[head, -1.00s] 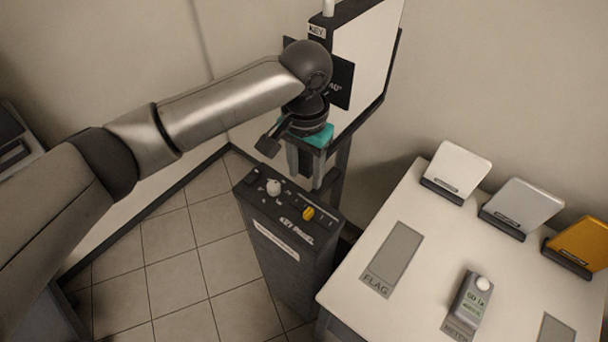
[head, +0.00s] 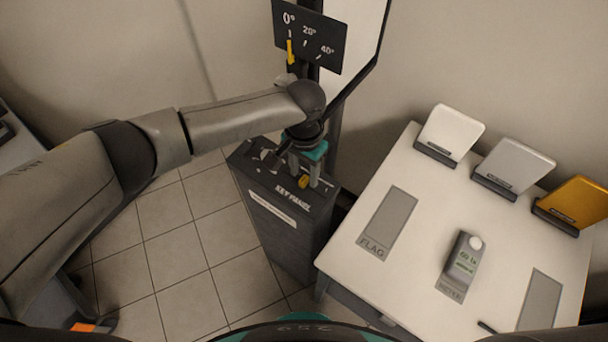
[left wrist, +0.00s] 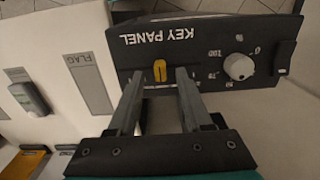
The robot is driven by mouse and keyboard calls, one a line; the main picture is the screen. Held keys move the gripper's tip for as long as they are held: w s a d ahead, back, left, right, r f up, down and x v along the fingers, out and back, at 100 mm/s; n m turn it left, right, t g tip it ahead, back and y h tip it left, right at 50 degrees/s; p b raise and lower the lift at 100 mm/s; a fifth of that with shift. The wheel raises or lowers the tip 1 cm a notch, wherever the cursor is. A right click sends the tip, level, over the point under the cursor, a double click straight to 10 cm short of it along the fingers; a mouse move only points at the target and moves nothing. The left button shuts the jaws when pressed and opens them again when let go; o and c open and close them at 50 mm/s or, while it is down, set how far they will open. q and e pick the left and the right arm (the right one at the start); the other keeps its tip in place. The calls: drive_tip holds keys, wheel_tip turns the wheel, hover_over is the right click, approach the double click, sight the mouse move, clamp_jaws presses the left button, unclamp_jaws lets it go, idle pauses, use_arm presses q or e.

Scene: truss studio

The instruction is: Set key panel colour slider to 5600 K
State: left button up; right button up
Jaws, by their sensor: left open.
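The key panel control box (head: 275,222) is a dark upright pedestal with "KEY PANEL" lettered near its top. Its yellow colour slider knob (head: 304,181) sits on the top face at the right end. In the left wrist view the knob (left wrist: 160,70) shows between my fingertips, with its slot running across. My left gripper (head: 304,178) is open over it, a finger on each side with a gap to the knob. The slider's scale marks are mostly hidden or too small to read. My right gripper is out of view.
A white table (head: 340,262) stands to the right, with a flag mat (head: 389,222), a grey meter (head: 462,262) and several stand-up cards at the back. The lamp's tilt plate (head: 310,38) rises behind the box. Tiled floor is open at left.

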use_arm(q)
drive_tip(key=shift+f, duration=0.9)
clamp_jaws()
idle(0.9)
